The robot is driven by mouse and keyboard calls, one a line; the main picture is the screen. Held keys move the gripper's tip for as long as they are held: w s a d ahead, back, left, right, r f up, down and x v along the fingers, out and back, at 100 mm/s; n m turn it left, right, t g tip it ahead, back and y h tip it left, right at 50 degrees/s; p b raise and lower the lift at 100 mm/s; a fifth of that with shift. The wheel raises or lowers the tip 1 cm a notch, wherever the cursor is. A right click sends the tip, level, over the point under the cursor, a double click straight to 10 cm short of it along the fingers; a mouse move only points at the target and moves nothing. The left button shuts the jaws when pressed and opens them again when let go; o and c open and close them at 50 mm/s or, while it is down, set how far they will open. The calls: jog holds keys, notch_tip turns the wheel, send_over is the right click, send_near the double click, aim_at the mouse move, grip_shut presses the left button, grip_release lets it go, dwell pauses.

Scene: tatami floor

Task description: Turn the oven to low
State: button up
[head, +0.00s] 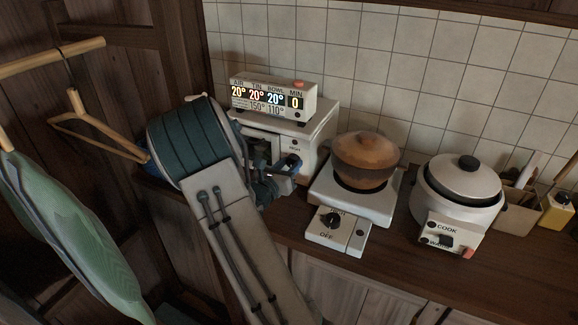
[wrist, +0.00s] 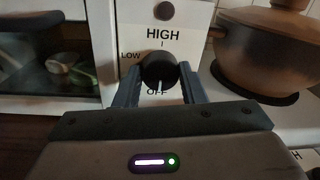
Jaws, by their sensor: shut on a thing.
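The white oven (head: 322,128) stands at the back of the counter, left of the stove, partly hidden by my arm. In the wrist view its panel (wrist: 190,45) reads HIGH at the top, LOW at the left and OFF at the bottom. The round black oven knob (wrist: 159,68) sits among these labels. A pale mark on its lower part points down towards OFF. My gripper (wrist: 159,78) is shut on the knob, one finger at its left side and one at its right. In the head view my gripper (head: 285,165) is at the oven's front.
A display box (head: 273,97) on the oven shows three 20° readings and MIN 0. A brown lidded pot (head: 366,158) sits on the stove (head: 338,226), close to the right. A rice cooker (head: 460,190) stands further right. Clothes hangers (head: 75,120) hang at the left.

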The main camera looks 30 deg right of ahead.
jog(key=m+b, duration=0.2)
jog(key=b, duration=0.1)
jog(key=m+b, duration=0.2)
jog(key=b, duration=0.1)
jog(key=shift+f, duration=0.3)
jog(key=m+b, duration=0.4)
jog(key=b, duration=0.3)
jog(key=shift+m+y+b, duration=0.3)
jog(key=shift+m+b, duration=0.05)
jog(key=shift+m, duration=0.05)
jog(key=m+b, duration=0.4)
jog(key=b, duration=0.5)
jog(key=shift+m+b, duration=0.3)
jog(key=m+b, duration=0.2)
jog(key=b, duration=0.2)
jog(key=shift+r+y+b, duration=0.1)
jog(key=shift+y+b, duration=0.2)
jog(key=shift+r+m+t+b, duration=0.2)
jog(key=shift+m+t+b, duration=0.1)
jog(key=shift+m+b, duration=0.4)
jog(key=shift+r+b, duration=0.1)
jog(key=shift+b, duration=0.2)
jog(key=o, duration=1)
